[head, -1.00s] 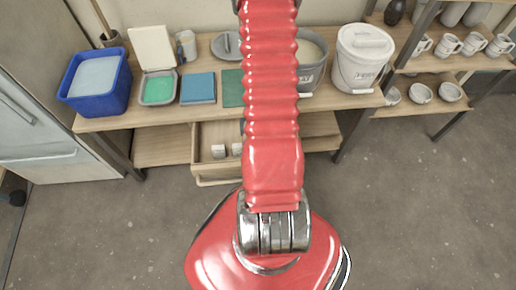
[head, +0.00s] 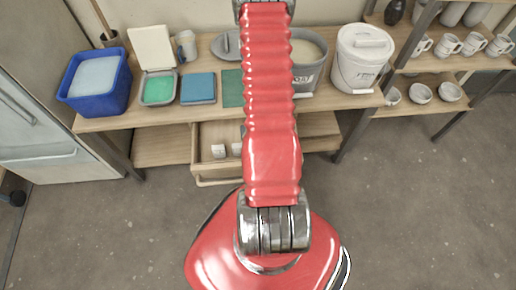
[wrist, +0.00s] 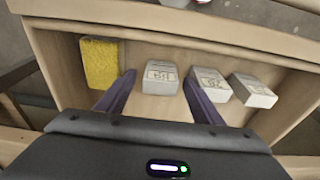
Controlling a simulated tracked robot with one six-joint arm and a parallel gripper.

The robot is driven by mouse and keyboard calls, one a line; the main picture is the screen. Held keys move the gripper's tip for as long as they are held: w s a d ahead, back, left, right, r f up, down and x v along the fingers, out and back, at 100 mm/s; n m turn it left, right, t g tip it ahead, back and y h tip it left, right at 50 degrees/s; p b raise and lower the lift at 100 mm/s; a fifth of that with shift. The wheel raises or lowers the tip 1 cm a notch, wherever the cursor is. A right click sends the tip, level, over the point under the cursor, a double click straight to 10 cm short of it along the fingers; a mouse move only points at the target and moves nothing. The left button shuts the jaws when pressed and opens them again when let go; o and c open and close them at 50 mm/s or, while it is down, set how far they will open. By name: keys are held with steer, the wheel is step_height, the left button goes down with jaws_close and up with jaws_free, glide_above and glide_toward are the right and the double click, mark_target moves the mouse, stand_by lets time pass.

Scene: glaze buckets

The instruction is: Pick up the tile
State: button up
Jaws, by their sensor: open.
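My gripper (wrist: 159,73) is open above the open drawer (wrist: 185,28) in the wrist view, its two dark fingers apart. A small white block (wrist: 161,77) with dark print lies between the fingertips. I cannot tell whether they touch it. A second printed white block (wrist: 210,84) is partly behind the right finger, and a third (wrist: 253,91) lies further right. Flat tile-like squares lie on the bench in the head view: a blue one (head: 198,88) and a dark green one (head: 232,88). Which piece is the tile is unclear. My arm hides the gripper in the head view.
A yellow sponge (wrist: 100,63) lies in the drawer's left part. On the bench (head: 130,122) stand a blue tub (head: 95,82), a green-filled box (head: 158,88), a grey bucket (head: 308,62) and a white lidded bucket (head: 361,60). The floor in front is clear.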

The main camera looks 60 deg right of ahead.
stand_by(0.4)
steer(key=c, duration=1.2)
